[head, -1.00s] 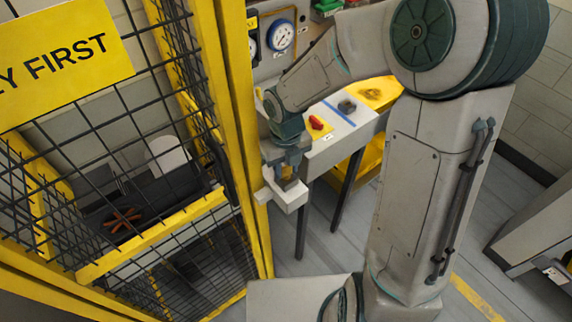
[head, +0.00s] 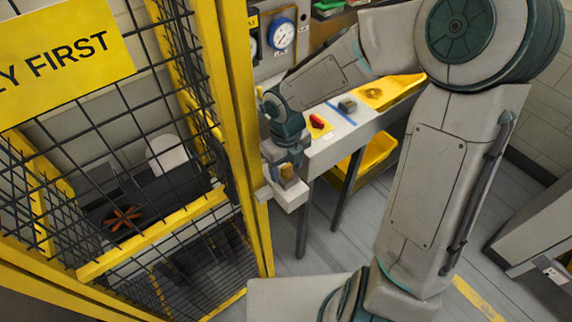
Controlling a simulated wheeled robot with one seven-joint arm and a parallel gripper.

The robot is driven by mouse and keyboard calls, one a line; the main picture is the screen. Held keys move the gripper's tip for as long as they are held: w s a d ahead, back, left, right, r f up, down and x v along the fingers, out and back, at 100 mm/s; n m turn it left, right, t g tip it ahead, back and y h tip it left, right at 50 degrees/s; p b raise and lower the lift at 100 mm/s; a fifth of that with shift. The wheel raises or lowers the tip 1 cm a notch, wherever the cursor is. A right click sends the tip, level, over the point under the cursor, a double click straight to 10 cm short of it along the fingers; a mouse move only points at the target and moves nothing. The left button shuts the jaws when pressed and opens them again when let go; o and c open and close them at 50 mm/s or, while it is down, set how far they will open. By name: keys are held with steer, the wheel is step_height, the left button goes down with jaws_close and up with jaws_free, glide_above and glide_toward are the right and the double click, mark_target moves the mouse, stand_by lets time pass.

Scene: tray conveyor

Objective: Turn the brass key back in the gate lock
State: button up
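The gate lock is a pale grey box (head: 289,198) on the yellow gate post, just right of the mesh gate (head: 118,185). A small brass-coloured patch, which looks like the key (head: 287,173), shows at the top of the box. My gripper (head: 285,170) points down right over the lock, with its fingers at the key. The fingers are small and partly hidden by my wrist, so I cannot tell whether they grip the key or only surround it.
A bench (head: 345,135) with a red item (head: 317,121), a grey block (head: 347,106) and a yellow tray (head: 392,90) stands behind the lock. A yellow bin (head: 372,160) sits below it. A red-brown wheel-like part (head: 124,218) lies inside the cage.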

step_height(320, 180, up, 14)
stand_by(1.1)
steer(key=shift+f, duration=0.15)
steer(key=m+h+b, duration=0.2)
steer(key=m, duration=0.5)
glide_above(287, 165)
steer(key=s+d, duration=0.2)
step_height(287, 165, down, 5)
steer(key=s+d+f+m+b, duration=0.1)
steer(key=s+d+m, duration=0.15)
steer(key=m, duration=0.75)
steer(key=s+d+r+m+t+y+b, duration=0.1)
steer(key=s+d+m+t, duration=0.1)
steer(key=m, duration=1.1)
steer(key=s+d+m+t+y+b, duration=0.1)
steer(key=s+d+m, duration=0.4)
steer(key=m, duration=0.7)
steer(key=shift+s+d+r+m+t+b, duration=0.2)
steer(key=shift+s+r+m+t+b, duration=0.25)
steer(key=shift+b, duration=0.3)
